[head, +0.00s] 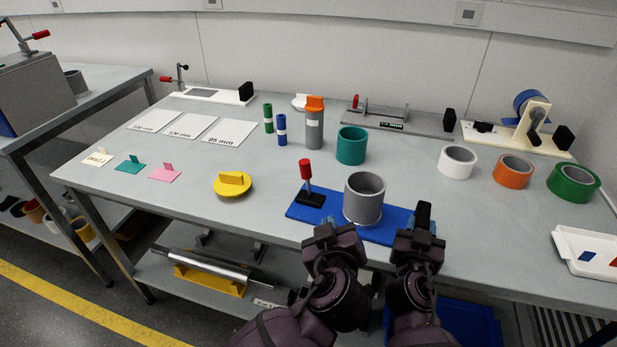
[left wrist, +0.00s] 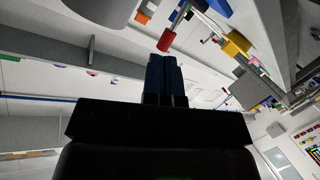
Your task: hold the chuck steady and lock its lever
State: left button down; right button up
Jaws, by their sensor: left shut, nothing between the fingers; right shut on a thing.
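The chuck has a blue base plate (head: 301,208) on the table, with a grey cylinder (head: 364,196) standing upright on it. Its lever has a red knob (head: 306,169) and stands nearly upright from a black block left of the cylinder. A black upright grip (head: 424,213) is at the plate's right end, and my right gripper (head: 421,228) is shut on it. My left gripper (head: 331,232) is shut and empty at the plate's front edge, apart from the lever. In the left wrist view its closed fingers (left wrist: 164,60) show, with the red knob (left wrist: 166,41) beyond them.
A yellow disc (head: 232,189) lies left of the chuck. A teal ring (head: 351,146), an orange-topped grey cylinder (head: 314,128) and small green and blue cylinders stand behind. White, orange and green rings and a white tray (head: 590,252) are right.

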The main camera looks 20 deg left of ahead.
aim_at(306, 172)
jog(key=shift+s+f, duration=0.1)
jog(key=shift+f, duration=0.25)
pick_arm(q)
jog(key=w+a+y, duration=0.1)
jog(key=w+a, duration=0.1)
jog(key=w, duration=0.1)
jog(key=w+a+m+y, duration=0.1)
jog(key=w+a, duration=0.2)
jog(key=w, duration=0.1)
jog(key=w+a+r+y, duration=0.1)
jog(key=w+a, duration=0.1)
jog(key=w, duration=0.2)
jog(key=shift+w+a+y, duration=0.25)
jog(key=shift+a+y, duration=0.05)
jog(key=shift+a, duration=0.1)
jog(key=shift+w+a+f+n+g+h, duration=0.15)
jog(key=shift+a+n+g+h, duration=0.3)
jog(key=shift+a+n, duration=0.4)
jog(key=shift+a+f+n+g+h, duration=0.1)
jog(key=shift+a+n+g+h, duration=0.4)
jog(key=shift+a, duration=0.55)
jog(key=shift+d, duration=0.1)
jog(key=v, duration=0.7)
jog(key=shift+s, duration=0.35)
